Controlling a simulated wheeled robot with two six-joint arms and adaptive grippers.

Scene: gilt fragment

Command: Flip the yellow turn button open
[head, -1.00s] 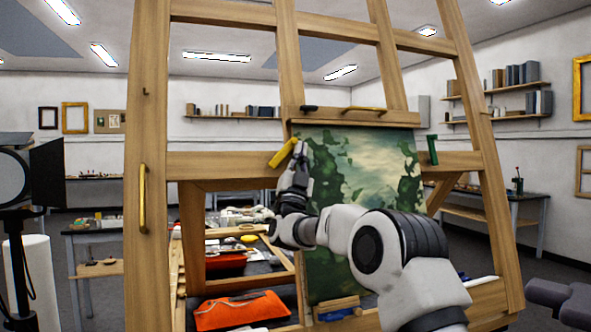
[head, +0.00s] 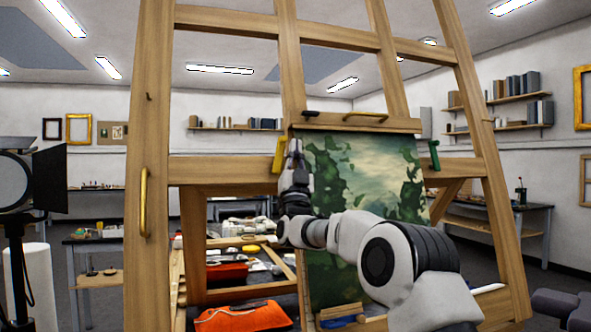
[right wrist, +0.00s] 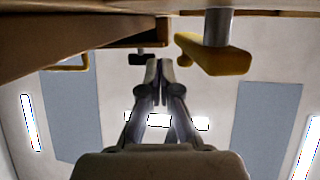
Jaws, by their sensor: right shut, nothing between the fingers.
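The yellow turn button (head: 279,154) sits on the wooden easel at the left edge of the green painting (head: 365,170). It stands close to upright in the head view. In the right wrist view the yellow button (right wrist: 215,58) hangs on a grey post, to the right of my fingertips. My right gripper (head: 294,147) is shut and empty, just right of the button in the head view. Its closed fingers (right wrist: 159,75) show a small gap to the button in the right wrist view. My left gripper is not in view.
A green turn button (head: 433,154) sits at the painting's right edge. The easel's beams (head: 225,167) surround the painting. A brass handle (head: 143,202) is on the left post.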

